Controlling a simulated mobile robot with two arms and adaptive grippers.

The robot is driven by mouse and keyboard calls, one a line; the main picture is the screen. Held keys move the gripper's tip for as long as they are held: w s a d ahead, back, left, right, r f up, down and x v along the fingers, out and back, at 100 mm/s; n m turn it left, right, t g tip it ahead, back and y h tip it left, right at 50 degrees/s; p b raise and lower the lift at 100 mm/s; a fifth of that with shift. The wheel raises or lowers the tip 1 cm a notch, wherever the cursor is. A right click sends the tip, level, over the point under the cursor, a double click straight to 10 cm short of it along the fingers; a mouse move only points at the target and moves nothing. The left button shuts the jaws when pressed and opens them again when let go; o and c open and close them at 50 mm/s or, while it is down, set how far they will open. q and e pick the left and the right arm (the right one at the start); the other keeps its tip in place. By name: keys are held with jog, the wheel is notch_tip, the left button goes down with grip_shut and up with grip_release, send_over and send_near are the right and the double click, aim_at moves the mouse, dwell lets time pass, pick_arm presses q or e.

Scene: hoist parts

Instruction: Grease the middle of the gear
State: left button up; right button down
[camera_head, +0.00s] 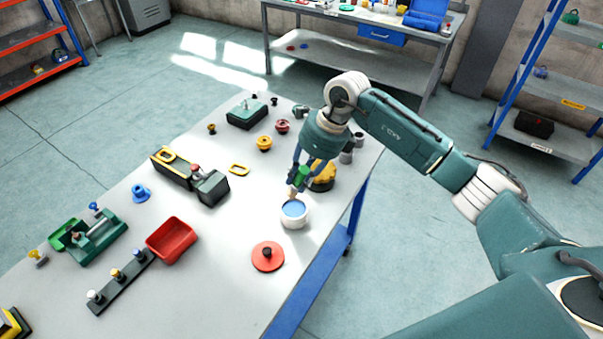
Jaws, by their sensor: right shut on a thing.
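My right gripper (301,175) is shut on a green-handled brush (302,173), which points down. The brush tip is at or just above a white pot (295,221) with blue grease (293,208) inside; I cannot tell whether it touches the grease. A yellow and black round part (325,178), possibly the gear, sits just behind and right of the gripper, partly hidden by it. My left gripper is not in view.
A red disc with a black knob (267,257) lies in front of the pot. A red tray (171,240), a green fixture (94,237), a black bar with knobs (121,283) and a yellow-black block (183,172) stand to the left. The table's right edge (344,225) is close by.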

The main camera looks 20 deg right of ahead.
jog(key=f, duration=0.1)
jog(key=f+b, duration=0.1)
jog(key=f, duration=0.1)
jog(key=shift+w+d+f, duration=0.1)
jog(key=shift+w+d, duration=0.1)
jog(key=shift+d, duration=0.1)
jog(key=shift+b+x, duration=0.6)
jog(key=shift+x, duration=0.2)
jog(key=shift+s+d+f, duration=0.15)
jog(key=shift+f, duration=0.55)
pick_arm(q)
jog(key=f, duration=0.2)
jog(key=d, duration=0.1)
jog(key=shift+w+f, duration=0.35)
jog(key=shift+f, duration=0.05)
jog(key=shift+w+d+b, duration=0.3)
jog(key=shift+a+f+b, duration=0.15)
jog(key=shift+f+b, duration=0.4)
pick_arm(e)
jog(key=shift+f, duration=0.6)
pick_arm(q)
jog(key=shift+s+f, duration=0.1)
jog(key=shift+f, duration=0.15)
pick_arm(e)
jog(key=shift+s+f, duration=0.15)
